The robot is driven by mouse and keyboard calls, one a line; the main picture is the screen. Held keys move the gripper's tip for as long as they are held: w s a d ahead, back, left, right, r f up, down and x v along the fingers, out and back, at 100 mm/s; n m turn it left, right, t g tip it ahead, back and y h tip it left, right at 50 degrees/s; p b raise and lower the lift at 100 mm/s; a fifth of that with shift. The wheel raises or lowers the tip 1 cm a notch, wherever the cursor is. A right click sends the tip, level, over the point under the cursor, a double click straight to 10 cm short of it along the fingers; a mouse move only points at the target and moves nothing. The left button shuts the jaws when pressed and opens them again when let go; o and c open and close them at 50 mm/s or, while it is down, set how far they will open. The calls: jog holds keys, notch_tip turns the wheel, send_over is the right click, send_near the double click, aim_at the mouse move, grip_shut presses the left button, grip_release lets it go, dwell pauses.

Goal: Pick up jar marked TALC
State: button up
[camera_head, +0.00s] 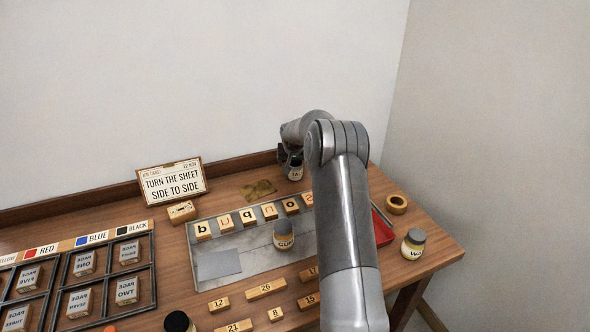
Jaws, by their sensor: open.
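A small jar (296,174) with a white label and a dark top stands near the back of the wooden table. The visible letters on it read "TA"; the rest is hard to make out. My gripper (290,158) is right above or at the jar's top, and my arm reaches over from the front right. The fingers are small and partly hidden. They are open, and I cannot tell whether they touch the jar or surround it.
A "GUM" jar (284,236) stands on the grey tray (212,271) with letter blocks. A "WA" jar (413,244) and wooden ring (397,204) are at the right. A sign (172,182) stands back left. Number blocks (266,289) lie in front; my arm hides some table.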

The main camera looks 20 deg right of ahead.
aim_at(295, 167)
jog(key=x, duration=0.4)
jog(key=shift+d+f, duration=0.2)
jog(key=shift+f, duration=0.25)
jog(key=c, duration=1.2)
